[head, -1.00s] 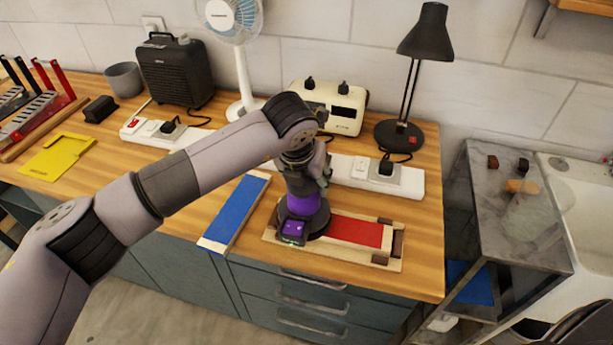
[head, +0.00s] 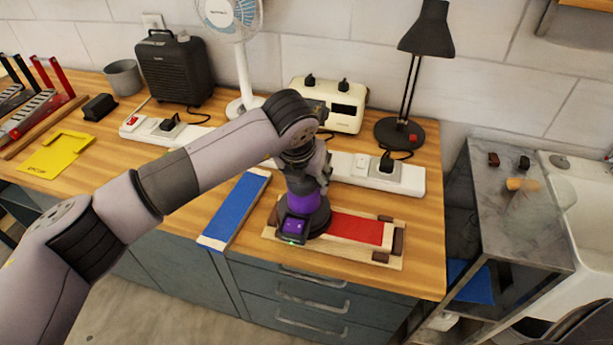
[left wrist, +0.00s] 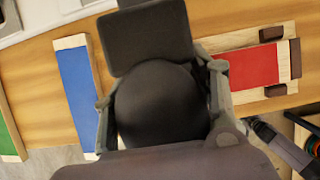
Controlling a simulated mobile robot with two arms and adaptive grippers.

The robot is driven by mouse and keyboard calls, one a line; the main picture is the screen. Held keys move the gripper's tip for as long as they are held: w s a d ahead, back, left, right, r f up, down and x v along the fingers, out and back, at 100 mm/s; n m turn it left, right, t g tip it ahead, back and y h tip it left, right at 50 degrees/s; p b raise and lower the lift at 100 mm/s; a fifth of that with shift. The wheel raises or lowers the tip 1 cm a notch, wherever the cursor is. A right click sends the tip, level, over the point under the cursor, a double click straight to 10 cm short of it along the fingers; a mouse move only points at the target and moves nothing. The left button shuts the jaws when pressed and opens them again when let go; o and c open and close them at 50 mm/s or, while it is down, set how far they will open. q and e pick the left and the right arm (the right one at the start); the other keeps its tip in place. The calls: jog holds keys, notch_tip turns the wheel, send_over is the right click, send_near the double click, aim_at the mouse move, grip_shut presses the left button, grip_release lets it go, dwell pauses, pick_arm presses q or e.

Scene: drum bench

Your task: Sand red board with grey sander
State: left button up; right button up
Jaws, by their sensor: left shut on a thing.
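The red board (head: 357,230) lies near the front edge of the bench, in a pale wooden holder with dark brown blocks at its right end. The sander (head: 297,226) has a dark, round body with a purple band and a small green light. It sits over the left part of the red board and hides that part. My left gripper (head: 306,172) is shut on the sander from above. In the left wrist view its fingers flank the dark sander top (left wrist: 160,105), with the red board (left wrist: 254,67) to the right.
A blue board (head: 236,208) lies left of the holder. A power strip (head: 350,168), a black lamp (head: 400,132) and a cream device (head: 330,104) stand behind. A yellow piece (head: 55,157) lies at far left. A marble side table (head: 500,225) stands right.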

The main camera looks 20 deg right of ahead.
pick_arm(q)
jog(key=shift+s+d, duration=0.15)
jog(key=shift+d, duration=0.1)
jog(key=shift+s+d+b, duration=1)
jog(key=shift+s+d, duration=0.1)
jog(key=shift+d, duration=0.25)
jog(key=shift+s+d+f, duration=0.1)
jog(key=shift+d, duration=0.05)
jog(key=shift+s+d+r+b, duration=0.15)
jog(key=shift+s+d+b, duration=0.3)
jog(key=shift+d, duration=0.35)
jog(key=shift+s+d+r+b, duration=0.1)
jog(key=shift+s+d+b, duration=0.35)
jog(key=shift+d, duration=0.45)
jog(key=shift+s+d+f+b, duration=0.1)
jog(key=shift+s+d+b, duration=0.85)
jog(key=shift+d, duration=0.3)
